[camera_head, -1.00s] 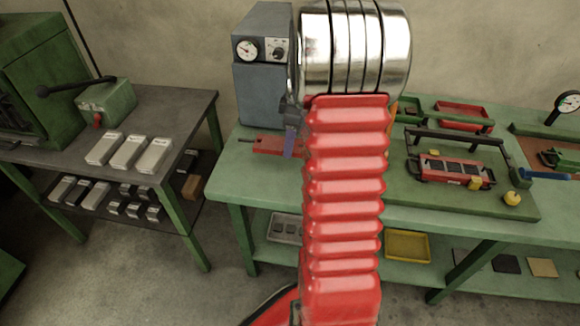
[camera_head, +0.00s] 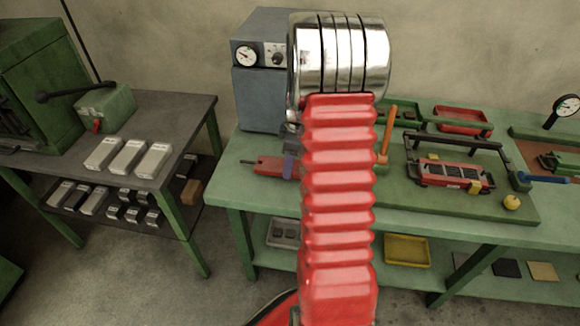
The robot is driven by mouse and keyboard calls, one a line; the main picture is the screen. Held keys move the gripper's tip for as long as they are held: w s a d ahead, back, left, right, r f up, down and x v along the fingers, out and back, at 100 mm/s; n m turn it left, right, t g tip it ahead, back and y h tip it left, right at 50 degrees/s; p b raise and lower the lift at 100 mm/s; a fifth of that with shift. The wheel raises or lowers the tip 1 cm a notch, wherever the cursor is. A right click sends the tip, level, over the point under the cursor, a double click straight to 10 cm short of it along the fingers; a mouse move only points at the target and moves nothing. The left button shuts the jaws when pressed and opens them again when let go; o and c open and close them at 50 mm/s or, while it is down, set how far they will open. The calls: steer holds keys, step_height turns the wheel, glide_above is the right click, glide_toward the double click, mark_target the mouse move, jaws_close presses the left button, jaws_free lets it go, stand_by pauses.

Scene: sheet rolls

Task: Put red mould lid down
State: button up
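The red mould lid (camera_head: 268,164) is a flat red piece with a thin dark tang at its left end. It is low over the left part of the green bench, and I cannot tell whether it touches the top. My gripper (camera_head: 290,166) shows as one grey-purple finger against the lid's right part and appears shut on it. The other finger and the lid's right end are hidden behind my red arm. A red mould body (camera_head: 452,176) with dark slots and yellow clips sits under a dark clamp frame on the right.
A grey gauge box (camera_head: 262,85) stands behind the lid. An orange-handled tool (camera_head: 387,130) is just right of my arm. A red tray (camera_head: 462,118) and a dial gauge (camera_head: 565,106) are farther right. Bare bench lies in front of the lid.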

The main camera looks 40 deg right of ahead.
steer(key=shift+f, duration=0.95)
steer(key=o, duration=1.7)
steer(key=shift+f, duration=0.1)
steer(key=shift+o, duration=0.2)
step_height(320, 180, up, 12)
steer(key=s, duration=0.1)
steer(key=shift+d, duration=0.45)
